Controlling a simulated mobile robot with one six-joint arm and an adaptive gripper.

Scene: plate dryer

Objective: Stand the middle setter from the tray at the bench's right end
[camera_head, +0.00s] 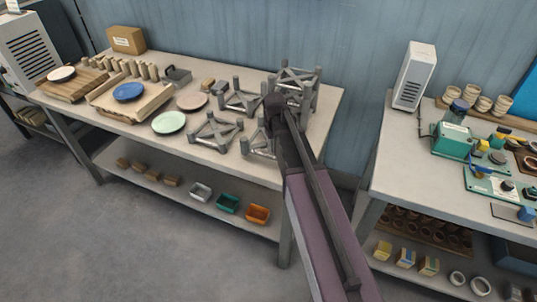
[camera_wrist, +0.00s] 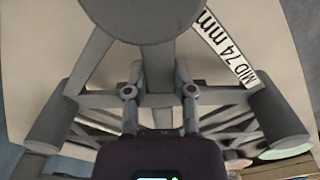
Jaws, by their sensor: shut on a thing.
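The middle setter is a grey cross-shaped stand with posts. In the wrist view its label (camera_wrist: 232,58) reads "MID 74 mm". My gripper (camera_wrist: 160,92) is shut on a grey bar of this setter (camera_wrist: 90,62), with one fingertip on each side. In the head view my gripper (camera_head: 276,104) is at the bench's right end, by a tall grey setter shape (camera_head: 298,76). My arm partly hides it, and I cannot tell whether it touches the bench (camera_head: 322,104). Other grey setters stand to the left (camera_head: 240,100), front left (camera_head: 214,131) and partly behind my arm (camera_head: 258,146).
Left of the setters are a pink plate (camera_head: 191,101), a green plate (camera_head: 168,122) and a blue plate (camera_head: 128,92). A second bench (camera_head: 395,145) with a white unit (camera_head: 413,76) stands right, across a gap. The blue wall (camera_head: 210,30) is close behind.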

